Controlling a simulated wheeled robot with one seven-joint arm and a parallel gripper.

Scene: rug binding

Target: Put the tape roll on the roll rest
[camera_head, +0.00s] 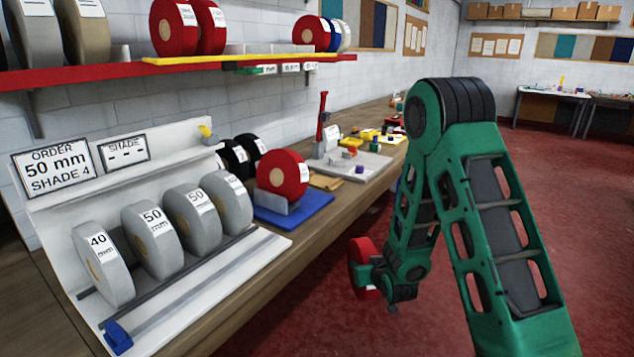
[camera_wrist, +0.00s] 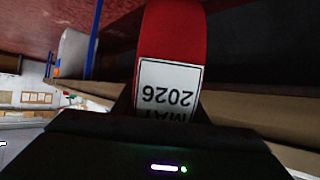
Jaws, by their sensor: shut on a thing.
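My gripper (camera_head: 376,272) is shut on a red tape roll (camera_head: 360,262), held off the bench's front edge, over the red floor. A blue base (camera_head: 300,212) with a grey cradle (camera_head: 276,202), which looks like the roll rest, stands on the bench to the left of and beyond my gripper. Another red roll (camera_head: 284,172) stands upright in that cradle. My gripper is apart from the base. The fingers are mostly hidden in the head view.
A white sloped rack (camera_head: 215,290) with several grey rolls, marked 40 and 50 mm, fills the near left bench. Two black rolls (camera_head: 240,155) stand behind the blue base. A grey board (camera_head: 365,162) with small items lies farther along. A red shelf (camera_head: 110,72) carries more rolls above.

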